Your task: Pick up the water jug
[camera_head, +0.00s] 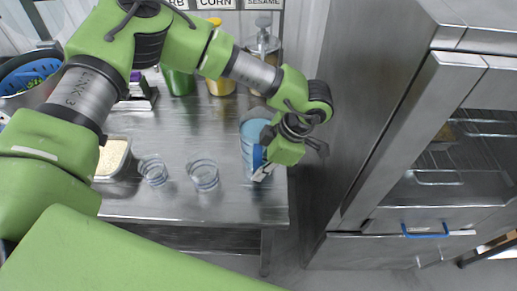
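The water jug (251,132) is a bluish, see-through vessel standing upright on the right end of the metal table. Its right side is partly hidden by my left gripper. My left gripper (264,171) hangs at the jug's right front side, fingers pointing down, beside a bright blue part that looks like the jug's handle. The frame does not show clearly whether the fingers are closed on it. My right gripper is not in view.
Two clear cups (203,174) and a container of rice (110,158) stand on the table (180,207) left of the jug. Bottles with green and yellow contents (219,87) and a pump bottle (263,45) stand behind. A steel cabinet (375,110) rises close on the right.

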